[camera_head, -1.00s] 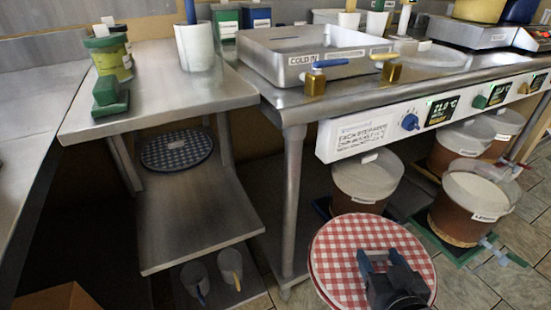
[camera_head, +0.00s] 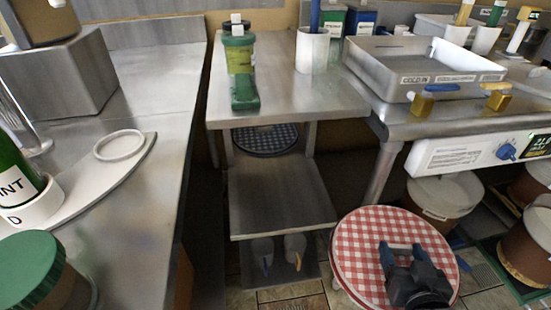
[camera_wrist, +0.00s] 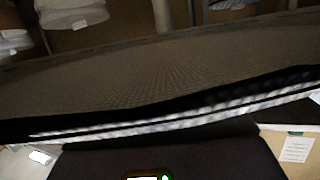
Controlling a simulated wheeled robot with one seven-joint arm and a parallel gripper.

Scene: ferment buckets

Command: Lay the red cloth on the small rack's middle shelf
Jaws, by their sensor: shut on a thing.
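The red cloth (camera_head: 350,255) is a round red-and-white checked piece, held out flat and slightly tilted at the lower right of the head view. My gripper (camera_head: 401,250) is shut on it from its near right side. The wrist view is dark and shows a broad surface with a pale edge (camera_wrist: 200,118), probably the cloth close up. The small rack (camera_head: 290,95) is steel and stands left of and behind the cloth. Its middle shelf (camera_head: 280,205) has a bare front part. A blue checked round cloth (camera_head: 265,139) lies toward its back, partly hidden by the top.
Two grey cups (camera_head: 295,246) stand on the rack's lower shelf. A counter (camera_head: 150,170) runs along the left. A table leg (camera_head: 382,170) and brown buckets (camera_head: 448,200) are at right.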

